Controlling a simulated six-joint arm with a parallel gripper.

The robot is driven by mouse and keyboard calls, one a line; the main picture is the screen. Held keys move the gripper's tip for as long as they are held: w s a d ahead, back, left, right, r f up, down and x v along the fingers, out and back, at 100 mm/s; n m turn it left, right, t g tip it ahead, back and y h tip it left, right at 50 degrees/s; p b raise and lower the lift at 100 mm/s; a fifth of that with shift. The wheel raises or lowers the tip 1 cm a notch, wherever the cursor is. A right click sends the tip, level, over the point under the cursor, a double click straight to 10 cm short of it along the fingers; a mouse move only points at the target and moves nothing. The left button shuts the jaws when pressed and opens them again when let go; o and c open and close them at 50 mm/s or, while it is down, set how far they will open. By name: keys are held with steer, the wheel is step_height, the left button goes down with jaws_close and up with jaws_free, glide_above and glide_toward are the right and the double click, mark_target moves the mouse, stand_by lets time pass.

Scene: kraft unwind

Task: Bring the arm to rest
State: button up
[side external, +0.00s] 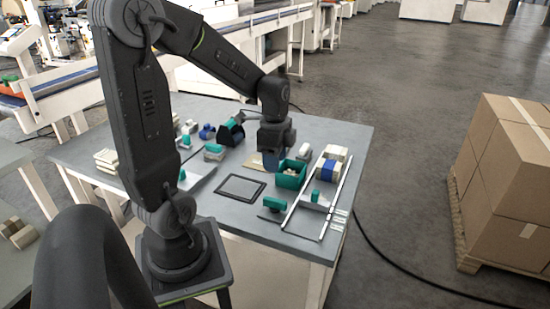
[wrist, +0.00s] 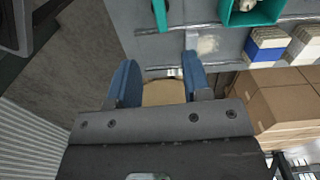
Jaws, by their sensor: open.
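My gripper (side external: 272,160) hangs over the grey table (side external: 225,205), just left of a teal bin (side external: 290,180) in the side view. In the wrist view its two blue fingers (wrist: 158,75) are apart. A tan rounded thing (wrist: 163,92) shows between them, partly hidden by the gripper body; I cannot tell whether it touches them. A flat tan piece (side external: 253,161) lies on the table beside the gripper in the side view. The teal bin (wrist: 250,18) also shows at the top of the wrist view, with pale pieces inside.
A dark framed panel (side external: 241,188) lies in front of the gripper. Cream blocks with a blue band (side external: 326,168) stand right of the bin by metal rails (side external: 334,208). Teal and blue items (side external: 207,131) crowd behind. Stacked cartons (side external: 505,170) stand on the floor at right.

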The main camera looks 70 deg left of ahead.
steer(key=s+d+r+n+t, duration=0.2)
steer(key=s+d+r+n, duration=0.1)
steer(key=d, duration=0.5)
steer(key=s+d+r+n+t, duration=0.3)
steer(key=d+r+n, duration=0.2)
steer(key=d+r, duration=0.2)
steer(key=shift+d+t, duration=0.3)
steer(key=shift+d, duration=0.55)
